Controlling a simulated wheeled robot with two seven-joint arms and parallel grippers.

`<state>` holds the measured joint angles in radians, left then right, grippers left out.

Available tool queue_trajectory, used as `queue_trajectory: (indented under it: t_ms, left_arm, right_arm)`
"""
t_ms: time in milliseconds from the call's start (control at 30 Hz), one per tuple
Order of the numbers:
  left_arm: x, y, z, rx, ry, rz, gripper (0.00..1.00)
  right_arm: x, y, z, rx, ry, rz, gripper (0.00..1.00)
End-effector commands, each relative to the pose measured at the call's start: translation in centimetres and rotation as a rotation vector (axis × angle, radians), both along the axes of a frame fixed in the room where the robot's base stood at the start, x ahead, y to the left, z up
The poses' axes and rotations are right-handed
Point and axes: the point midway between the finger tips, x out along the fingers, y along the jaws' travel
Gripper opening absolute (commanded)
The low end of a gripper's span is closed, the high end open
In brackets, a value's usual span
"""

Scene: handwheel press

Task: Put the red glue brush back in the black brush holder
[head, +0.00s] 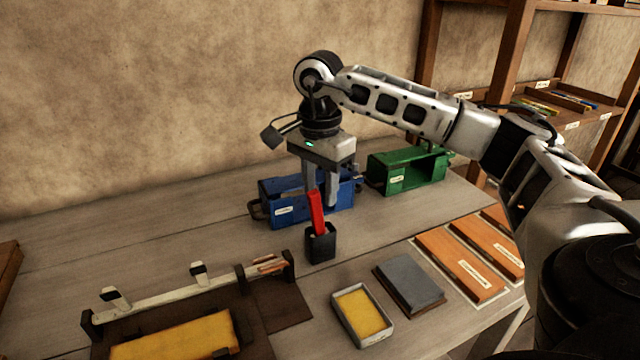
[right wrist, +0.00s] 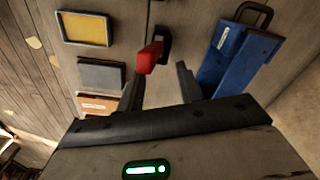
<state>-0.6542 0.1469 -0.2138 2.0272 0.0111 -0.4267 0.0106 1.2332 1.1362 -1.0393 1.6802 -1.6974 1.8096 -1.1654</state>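The red glue brush (head: 317,212) stands in the black brush holder (head: 320,245) on the table, its red handle up and leaning slightly left. In the right wrist view the red handle (right wrist: 148,58) points toward the camera, with the dark holder (right wrist: 165,42) behind it. The brush's lower end is hidden in the holder. My right gripper (head: 320,198) points down just above and behind the brush. Its two fingers (right wrist: 160,84) are apart with nothing held between them; the handle top is just beyond the tips. My left gripper is not in view.
A blue box (head: 290,207) stands behind the holder, and a green box (head: 410,170) back right. A tray with a yellow pad (head: 362,312), a grey book (head: 409,285) and orange boards (head: 460,263) lie front right.

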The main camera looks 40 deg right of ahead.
Motion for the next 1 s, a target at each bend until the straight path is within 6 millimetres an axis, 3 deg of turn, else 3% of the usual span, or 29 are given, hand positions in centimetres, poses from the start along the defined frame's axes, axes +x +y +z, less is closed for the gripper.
queue_trajectory:
  t_ms: [267,567,700,1000]
  left_arm:
    - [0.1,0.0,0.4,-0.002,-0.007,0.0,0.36]
    - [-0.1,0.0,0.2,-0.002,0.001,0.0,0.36]
    - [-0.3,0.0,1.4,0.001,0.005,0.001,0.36]
    - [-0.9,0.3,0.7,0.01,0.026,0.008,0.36]
  right_arm:
    - [0.1,0.0,1.1,0.001,-0.002,0.0,0.36]
    - [0.1,0.1,7.5,0.001,-0.005,0.001,0.36]
    - [0.0,0.1,10.6,-0.001,-0.003,-0.001,0.36]
    - [0.0,0.1,12.4,0.0,0.0,0.0,0.36]
